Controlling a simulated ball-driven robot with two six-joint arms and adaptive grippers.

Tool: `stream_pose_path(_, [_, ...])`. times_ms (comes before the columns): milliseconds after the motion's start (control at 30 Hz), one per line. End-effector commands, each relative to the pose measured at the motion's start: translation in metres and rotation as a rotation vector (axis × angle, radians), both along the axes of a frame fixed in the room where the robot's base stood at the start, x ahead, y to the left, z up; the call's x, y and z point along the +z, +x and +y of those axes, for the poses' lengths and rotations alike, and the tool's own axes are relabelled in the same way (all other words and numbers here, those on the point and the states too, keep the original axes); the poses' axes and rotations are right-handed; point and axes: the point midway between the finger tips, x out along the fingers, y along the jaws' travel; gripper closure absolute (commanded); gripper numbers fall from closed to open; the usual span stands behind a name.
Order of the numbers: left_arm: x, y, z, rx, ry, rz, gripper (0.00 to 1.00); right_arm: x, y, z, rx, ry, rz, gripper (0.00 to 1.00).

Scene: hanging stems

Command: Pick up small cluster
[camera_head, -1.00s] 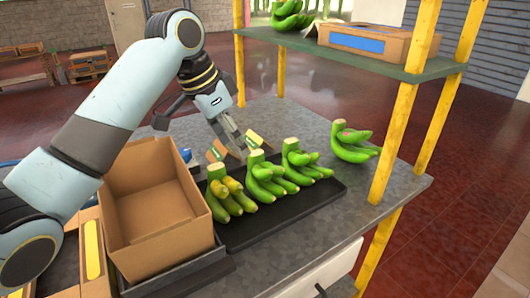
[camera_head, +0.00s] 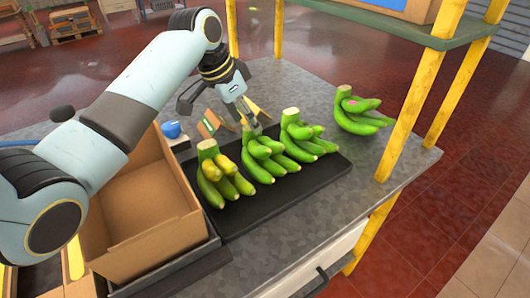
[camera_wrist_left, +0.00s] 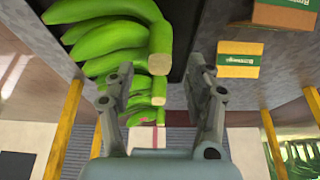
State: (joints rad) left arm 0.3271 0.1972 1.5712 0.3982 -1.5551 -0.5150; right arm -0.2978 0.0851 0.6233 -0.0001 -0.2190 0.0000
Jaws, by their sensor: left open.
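Three banana clusters stand in a row on a black tray (camera_head: 290,200): a yellow-green one (camera_head: 222,178) at left, a green middle one (camera_head: 260,160) and a green right one (camera_head: 303,138). A fourth green cluster (camera_head: 358,112) with a pink mark sits on the table beyond the tray. I cannot tell which one is the small cluster. My left gripper (camera_head: 250,118) is open, close above the middle cluster, and hides part of its stem. In the left wrist view, cut stems (camera_wrist_left: 159,64) show between or just ahead of the spread fingers (camera_wrist_left: 160,80). My right gripper is not in view.
An open, empty cardboard box (camera_head: 150,205) stands left of the tray. Small cards or boxes (camera_head: 209,124) and a blue object (camera_head: 171,130) are behind the tray. Yellow posts (camera_head: 420,90) carry a green shelf (camera_head: 400,28) at right.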

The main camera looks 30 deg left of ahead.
Motion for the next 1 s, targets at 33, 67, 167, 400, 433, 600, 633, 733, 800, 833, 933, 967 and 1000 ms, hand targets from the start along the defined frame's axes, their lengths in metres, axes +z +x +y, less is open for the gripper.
stream_pose_path(33, [-0.007,0.002,-0.002,0.001,-0.002,0.002,0.46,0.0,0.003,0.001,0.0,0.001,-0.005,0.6])
stream_pose_path(67, [-0.01,0.003,-0.002,0.001,-0.001,0.002,0.46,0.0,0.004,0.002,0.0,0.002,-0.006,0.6])
stream_pose_path(167, [-0.017,0.005,-0.003,0.0,0.001,0.001,0.46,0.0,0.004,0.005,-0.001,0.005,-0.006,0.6])
stream_pose_path(400, [-0.017,0.005,-0.003,0.0,0.001,0.0,0.48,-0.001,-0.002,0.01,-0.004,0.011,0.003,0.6])
stream_pose_path(433, [-0.017,0.005,-0.003,0.0,0.001,0.0,0.52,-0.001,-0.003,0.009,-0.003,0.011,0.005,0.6])
stream_pose_path(600, [-0.017,0.005,-0.003,0.0,0.001,0.0,0.75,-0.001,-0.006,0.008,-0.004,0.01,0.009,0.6])
stream_pose_path(633, [-0.017,0.005,-0.003,0.0,0.001,0.0,0.79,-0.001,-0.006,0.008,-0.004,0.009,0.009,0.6])
stream_pose_path(733, [-0.017,0.005,-0.003,0.0,0.001,0.0,0.92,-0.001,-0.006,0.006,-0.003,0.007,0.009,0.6])
stream_pose_path(800, [-0.017,0.005,-0.003,0.0,0.001,0.0,1.0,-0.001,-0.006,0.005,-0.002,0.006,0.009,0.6])
stream_pose_path(833, [-0.017,0.005,-0.003,0.0,0.001,0.0,1.0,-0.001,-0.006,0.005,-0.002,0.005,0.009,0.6])
stream_pose_path(933, [-0.017,0.005,-0.003,0.0,0.001,0.0,1.0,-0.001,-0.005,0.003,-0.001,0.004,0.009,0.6])
stream_pose_path(967, [-0.016,0.006,-0.004,0.001,0.0,-0.004,1.0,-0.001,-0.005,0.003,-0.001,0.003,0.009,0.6])
stream_pose_path(1000, [-0.016,0.006,-0.004,0.001,0.001,-0.003,1.0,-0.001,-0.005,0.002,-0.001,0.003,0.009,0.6])
